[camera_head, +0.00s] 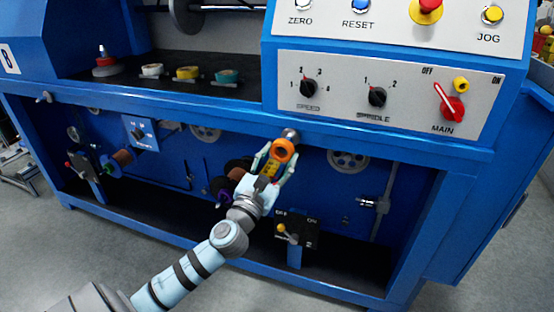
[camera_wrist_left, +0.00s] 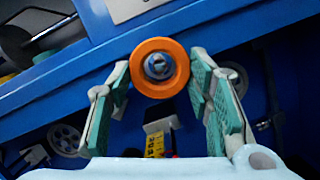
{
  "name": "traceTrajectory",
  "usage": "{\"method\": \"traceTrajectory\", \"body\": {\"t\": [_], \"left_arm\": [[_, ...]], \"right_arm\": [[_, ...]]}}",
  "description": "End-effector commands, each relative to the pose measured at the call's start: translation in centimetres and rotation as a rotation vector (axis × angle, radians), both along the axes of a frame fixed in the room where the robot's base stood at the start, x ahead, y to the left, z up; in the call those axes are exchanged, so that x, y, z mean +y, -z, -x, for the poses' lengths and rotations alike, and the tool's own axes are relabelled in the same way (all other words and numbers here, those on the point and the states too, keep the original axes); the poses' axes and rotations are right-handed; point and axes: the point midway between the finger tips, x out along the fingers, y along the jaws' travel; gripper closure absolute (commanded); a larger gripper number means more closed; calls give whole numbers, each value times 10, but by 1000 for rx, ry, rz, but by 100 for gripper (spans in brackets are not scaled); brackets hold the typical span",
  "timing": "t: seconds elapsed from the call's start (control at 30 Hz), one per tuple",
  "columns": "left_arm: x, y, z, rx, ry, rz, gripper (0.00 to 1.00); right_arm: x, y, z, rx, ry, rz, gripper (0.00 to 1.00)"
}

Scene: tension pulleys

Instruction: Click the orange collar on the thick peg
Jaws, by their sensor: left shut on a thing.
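The orange collar (camera_head: 276,153) is a thick ring held between the fingertips of my left gripper (camera_head: 281,153), in front of the blue machine. In the left wrist view the collar (camera_wrist_left: 160,91) faces the camera between the two green-padded fingers of my left gripper (camera_wrist_left: 160,66). A grey round peg end (camera_wrist_left: 158,66) shows through its hole, slightly off its middle. In the head view a grey peg tip (camera_head: 290,134) shows just above and behind the collar. Whether the collar is around the peg or only in front of it I cannot tell. My right gripper is out of view.
A blue ledge (camera_head: 200,108) runs just above the gripper. White (camera_head: 152,70), yellow (camera_head: 187,73) and teal (camera_head: 228,76) collars lie on a dark shelf at upper left. A control panel (camera_head: 385,92) is at upper right. A lever box (camera_head: 296,232) stands below right.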

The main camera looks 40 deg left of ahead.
Motion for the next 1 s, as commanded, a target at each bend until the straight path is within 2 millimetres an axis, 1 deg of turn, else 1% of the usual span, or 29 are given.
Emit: {"method": "traceTrajectory", "body": {"t": [0.6,1.0], "left_arm": [[7,0,-20,0,0,1,81],[7,0,-21,-1,1,1,81]], "right_arm": [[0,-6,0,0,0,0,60],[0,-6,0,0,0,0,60]]}}
